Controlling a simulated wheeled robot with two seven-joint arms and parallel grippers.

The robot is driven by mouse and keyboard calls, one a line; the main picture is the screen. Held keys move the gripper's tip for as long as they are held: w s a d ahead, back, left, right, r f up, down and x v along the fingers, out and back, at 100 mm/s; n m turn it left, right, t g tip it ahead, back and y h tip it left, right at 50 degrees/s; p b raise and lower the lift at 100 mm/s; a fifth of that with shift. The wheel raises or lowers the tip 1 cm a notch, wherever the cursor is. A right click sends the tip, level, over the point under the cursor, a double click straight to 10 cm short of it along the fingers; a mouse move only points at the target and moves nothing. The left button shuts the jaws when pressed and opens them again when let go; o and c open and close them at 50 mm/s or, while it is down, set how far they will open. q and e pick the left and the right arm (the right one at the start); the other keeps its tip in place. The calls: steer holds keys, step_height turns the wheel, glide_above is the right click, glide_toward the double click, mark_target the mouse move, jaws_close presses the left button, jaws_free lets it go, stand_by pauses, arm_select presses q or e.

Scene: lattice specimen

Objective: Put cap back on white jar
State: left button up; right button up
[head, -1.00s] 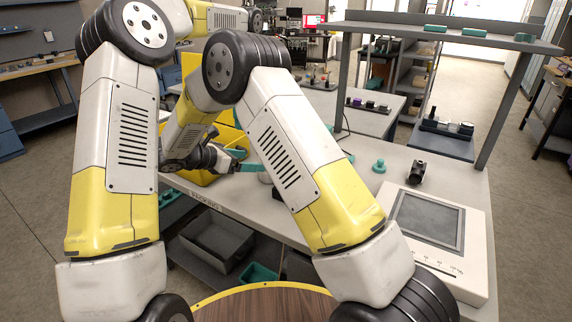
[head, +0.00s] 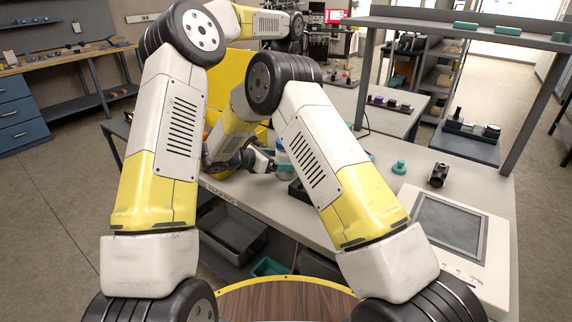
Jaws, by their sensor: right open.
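I cannot make out a cap for certain. A teal stepped knob-like piece (head: 399,167) stands on the bench to the right. My left arm rises at the left and bends away at the top; its gripper is not in view.
The workbench (head: 385,190) carries a black cylindrical part (head: 438,175) and a white device with a grey screen (head: 447,224). A dark tray lies partly behind my right forearm. A shelf (head: 455,38) stands over the bench. A grey bin (head: 232,232) sits below.

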steer(key=shift+x, duration=1.3)
steer(key=shift+c, duration=0.5)
jaws_close()
